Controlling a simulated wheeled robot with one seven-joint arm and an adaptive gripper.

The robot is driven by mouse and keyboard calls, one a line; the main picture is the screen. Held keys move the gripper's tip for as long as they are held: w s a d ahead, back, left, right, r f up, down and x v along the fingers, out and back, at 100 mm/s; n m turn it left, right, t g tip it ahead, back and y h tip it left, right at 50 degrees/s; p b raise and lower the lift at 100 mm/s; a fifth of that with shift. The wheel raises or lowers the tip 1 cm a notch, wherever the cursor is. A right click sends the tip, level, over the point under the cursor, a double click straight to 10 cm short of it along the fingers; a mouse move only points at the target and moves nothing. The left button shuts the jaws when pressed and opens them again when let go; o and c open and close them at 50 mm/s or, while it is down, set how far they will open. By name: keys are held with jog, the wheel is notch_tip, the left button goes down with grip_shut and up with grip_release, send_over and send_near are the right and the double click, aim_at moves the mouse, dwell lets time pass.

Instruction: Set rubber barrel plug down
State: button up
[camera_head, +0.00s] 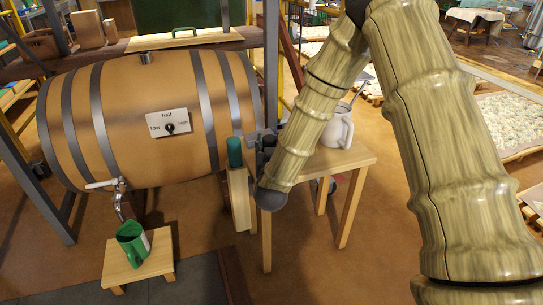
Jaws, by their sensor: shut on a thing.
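My gripper (254,138) is at the right end of the barrel, pointing left in the picture. It is small and partly hidden by my arm. A dark green cylindrical piece (235,152), which looks like the rubber barrel plug, is at its fingertips, and the gripper looks shut on it. The piece is just above the top of an upright pale wooden piece (240,200); I cannot tell whether they touch.
The barrel's front has a dial plate (169,124) and a tap (118,190). A white jug (338,131) is on a wooden table (352,158) behind my arm.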

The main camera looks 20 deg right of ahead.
jog(key=shift+f+b, duration=0.45)
jog(key=shift+f, duration=1.3)
jog(key=shift+f, duration=0.1)
jog(key=o, duration=1)
jog(key=shift+o, duration=0.2)
